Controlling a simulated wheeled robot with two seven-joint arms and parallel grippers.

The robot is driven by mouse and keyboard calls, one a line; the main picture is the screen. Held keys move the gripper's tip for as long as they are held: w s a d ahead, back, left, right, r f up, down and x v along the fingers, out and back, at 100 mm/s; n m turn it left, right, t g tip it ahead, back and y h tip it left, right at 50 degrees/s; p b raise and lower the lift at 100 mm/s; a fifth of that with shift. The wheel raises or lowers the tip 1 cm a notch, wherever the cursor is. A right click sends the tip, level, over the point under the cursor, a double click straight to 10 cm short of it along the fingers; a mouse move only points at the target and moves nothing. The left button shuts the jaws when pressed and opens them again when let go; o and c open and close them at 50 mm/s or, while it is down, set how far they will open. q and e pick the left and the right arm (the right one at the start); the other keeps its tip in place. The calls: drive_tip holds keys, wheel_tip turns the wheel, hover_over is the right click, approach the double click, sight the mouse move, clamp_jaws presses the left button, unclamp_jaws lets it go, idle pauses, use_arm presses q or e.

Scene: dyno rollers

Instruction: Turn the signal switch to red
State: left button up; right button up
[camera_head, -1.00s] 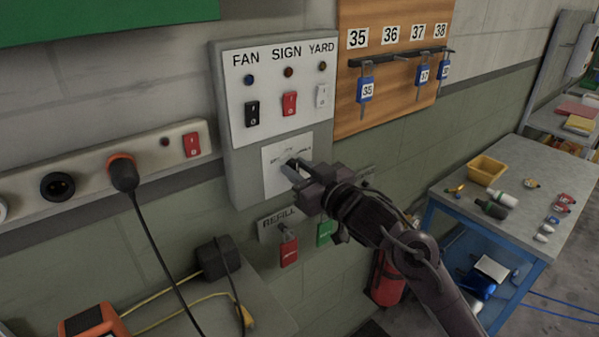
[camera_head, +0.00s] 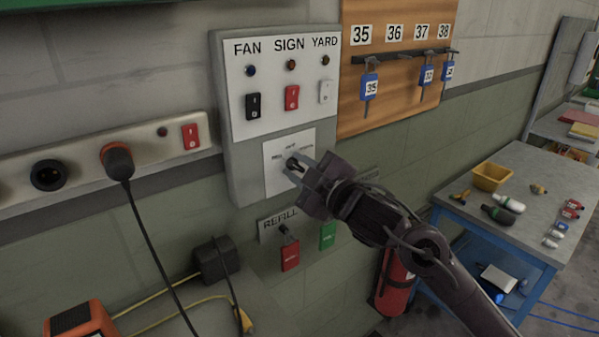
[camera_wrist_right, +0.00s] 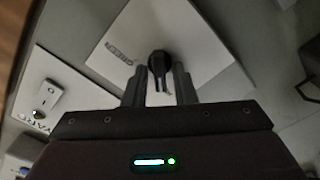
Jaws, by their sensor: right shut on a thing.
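The signal switch is a black knob (camera_head: 292,163) on a white plate (camera_head: 276,180), low on the grey wall panel. In the right wrist view the knob (camera_wrist_right: 160,64) sits between the two fingers, with its pointer toward the gripper. One word on the plate (camera_wrist_right: 205,40) looks like GREEN, upside down; the other labels are too small or hidden. Which label the pointer marks, I cannot tell. My right gripper (camera_head: 302,167) is shut on the knob; it also shows in the right wrist view (camera_wrist_right: 159,78). My left gripper is out of view.
FAN (camera_head: 253,106), SIGN (camera_head: 292,97) and YARD (camera_head: 325,91) rocker switches sit just above the plate. Tags, one red (camera_head: 290,256) and one green (camera_head: 327,236), hang below. A key board (camera_head: 400,80) is at right. A socket strip (camera_head: 85,165) runs left.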

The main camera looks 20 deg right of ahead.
drive_tip(key=shift+f, duration=0.1)
idle(0.5)
drive_tip(key=o, duration=0.7)
drive_tip(key=shift+b+v, duration=0.95)
drive_tip(key=shift+v, duration=2.9)
